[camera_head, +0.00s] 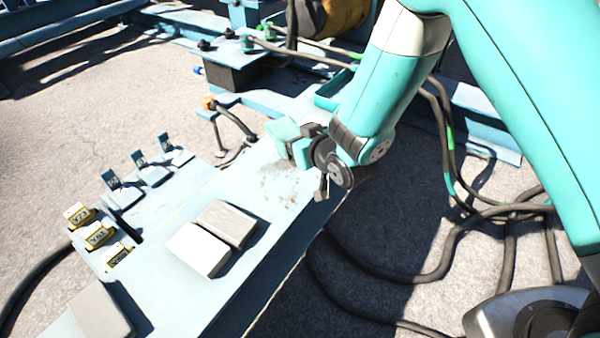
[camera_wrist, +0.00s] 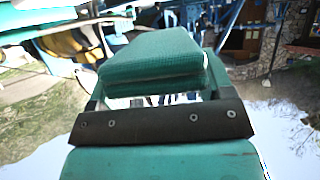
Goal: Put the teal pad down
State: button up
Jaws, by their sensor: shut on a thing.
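The teal pad (camera_wrist: 150,62) fills the upper middle of the wrist view, a thick block with a textured face. My gripper (camera_head: 296,143) is shut on it. In the head view the pad (camera_head: 281,130) shows as a pale teal shape at the far side of the gripper, partly hidden by the jaws. Gripper and pad are over the far part of the light blue bench (camera_head: 180,290), near a worn, speckled patch. I cannot tell whether the pad touches the bench. In the wrist view the fingertips are mostly hidden.
A white block (camera_head: 198,250) and a grey block (camera_head: 228,223) lie side by side on the bench. Another grey block (camera_head: 99,312) is at the near left. Yellow labelled pieces (camera_head: 96,235) and small upright blue tags (camera_head: 138,159) line the left side. Dark cables (camera_head: 420,272) lie right.

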aim_at(299, 179)
notch_tip(299, 179, down, 10)
jog(key=shift+r+b, duration=0.1)
jog(key=shift+b, duration=1.05)
jog(key=o, duration=1.2)
jog(key=shift+c, duration=0.2)
